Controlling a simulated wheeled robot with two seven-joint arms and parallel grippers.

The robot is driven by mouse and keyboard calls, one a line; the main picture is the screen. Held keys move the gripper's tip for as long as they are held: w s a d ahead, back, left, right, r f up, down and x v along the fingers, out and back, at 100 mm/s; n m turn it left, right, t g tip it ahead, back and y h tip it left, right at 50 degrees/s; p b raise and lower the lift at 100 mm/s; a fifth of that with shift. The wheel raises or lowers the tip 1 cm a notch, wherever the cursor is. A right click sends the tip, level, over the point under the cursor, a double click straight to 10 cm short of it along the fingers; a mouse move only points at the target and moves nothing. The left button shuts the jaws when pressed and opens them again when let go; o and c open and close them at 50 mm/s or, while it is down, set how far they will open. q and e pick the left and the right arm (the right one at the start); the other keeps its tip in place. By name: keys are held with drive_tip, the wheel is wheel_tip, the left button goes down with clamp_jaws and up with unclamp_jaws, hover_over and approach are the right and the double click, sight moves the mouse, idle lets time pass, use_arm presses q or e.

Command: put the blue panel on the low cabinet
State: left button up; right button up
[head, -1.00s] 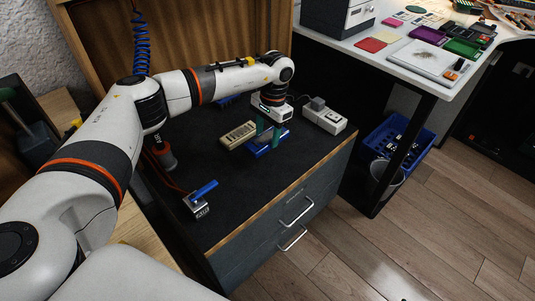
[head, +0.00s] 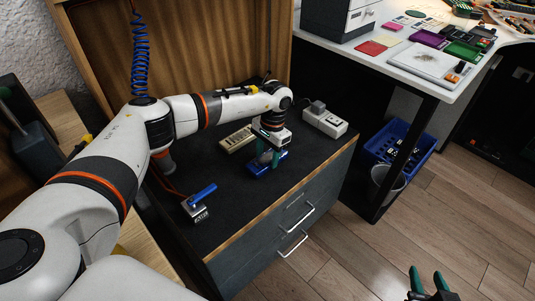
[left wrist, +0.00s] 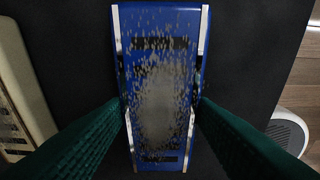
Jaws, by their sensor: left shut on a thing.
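The blue panel (head: 256,168) is over the dark top of the low cabinet (head: 240,208), near its front edge. My left gripper (head: 269,157) is shut on it from above. In the left wrist view, the blue panel (left wrist: 130,70) has silvery side rails and a pale speckled middle. The green fingers (left wrist: 161,108) press its two long sides. I cannot tell whether its underside touches the cabinet top. My right gripper (head: 428,275) is empty at the bottom right of the head view, its green fingertips apart, over the floor.
A beige slotted block (head: 237,139) lies behind the panel. A white table (head: 400,62) with trays is at right.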

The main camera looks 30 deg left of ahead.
use_arm(q)
drive_tip(key=o, duration=1.1)
drive_tip(key=shift+c, duration=0.2)
drive_tip(key=shift+r, duration=0.1)
wheel_tip(320, 180, up, 12)
drive_tip(key=w+p, duration=0.1)
drive_tip(key=p, duration=0.1)
drive_tip(key=shift+w+d+p, duration=0.3)
drive_tip(key=shift+w, duration=0.05)
use_arm(e)
drive_tip(key=s+d+f+g+h, duration=0.1)
drive_tip(key=s+d+f+g, duration=0.2)
drive_tip(key=s+f+g, duration=0.2)
drive_tip(key=shift+s+f+g+h, duration=0.4)
drive_tip(key=shift+s+g, duration=0.4)
drive_tip(key=shift+s, duration=0.9)
drive_tip(key=shift+d, duration=0.1)
